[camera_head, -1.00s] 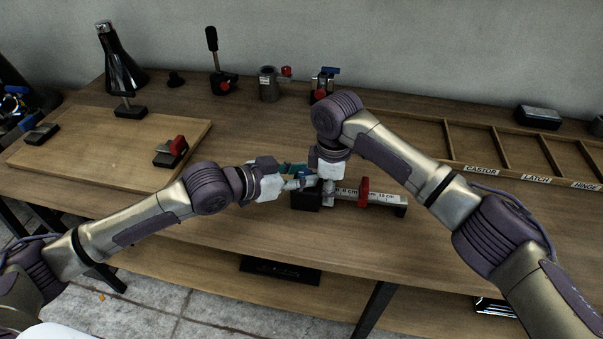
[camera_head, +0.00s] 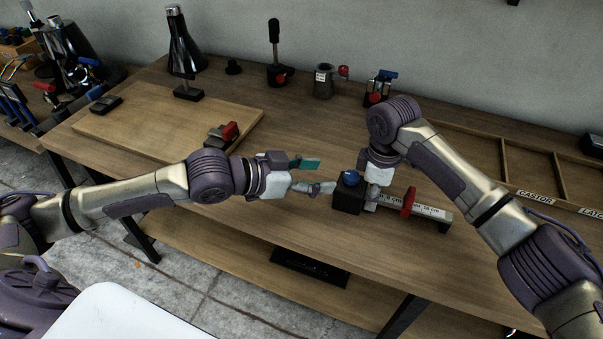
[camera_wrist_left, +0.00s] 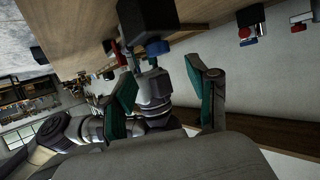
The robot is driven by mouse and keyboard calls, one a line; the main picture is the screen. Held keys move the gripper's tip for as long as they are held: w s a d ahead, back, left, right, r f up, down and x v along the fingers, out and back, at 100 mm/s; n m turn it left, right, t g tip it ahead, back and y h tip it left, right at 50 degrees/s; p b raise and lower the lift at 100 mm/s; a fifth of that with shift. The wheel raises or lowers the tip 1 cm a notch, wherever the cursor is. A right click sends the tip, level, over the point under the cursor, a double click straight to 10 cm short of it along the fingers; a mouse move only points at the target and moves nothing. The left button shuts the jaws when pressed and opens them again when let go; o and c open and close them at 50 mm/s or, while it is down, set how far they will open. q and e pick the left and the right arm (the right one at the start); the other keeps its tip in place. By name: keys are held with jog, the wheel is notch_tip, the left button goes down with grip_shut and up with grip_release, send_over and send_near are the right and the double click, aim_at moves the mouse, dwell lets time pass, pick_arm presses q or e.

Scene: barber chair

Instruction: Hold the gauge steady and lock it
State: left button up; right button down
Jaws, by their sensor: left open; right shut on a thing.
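The gauge lies on the wooden bench. It has a black end block (camera_head: 348,197) with a blue knob (camera_head: 350,178) on top, a pale marked bar (camera_head: 432,212) and a red slider (camera_head: 408,202). My right gripper (camera_head: 374,191) reaches down and is shut on the gauge beside the block; its fingertips are largely hidden. My left gripper (camera_head: 323,175) is open and empty, just left of the block and apart from the knob. In the left wrist view the blue knob (camera_wrist_left: 157,47) shows beyond and between the open teal-padded fingers (camera_wrist_left: 165,98).
A wooden board (camera_head: 150,125) with a red-handled clamp (camera_head: 222,134) lies at the left. A toggle clamp (camera_head: 279,72), a grey cylinder fixture (camera_head: 324,82) and a blue-handled fixture (camera_head: 380,88) stand at the back. A divided tray (camera_head: 507,175) labelled CASTOR is at right.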

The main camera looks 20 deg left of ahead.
pick_arm(q)
jog(key=shift+v, duration=2.1)
pick_arm(e)
jog(key=c, duration=0.9)
grip_release()
jog(key=shift+r, duration=0.1)
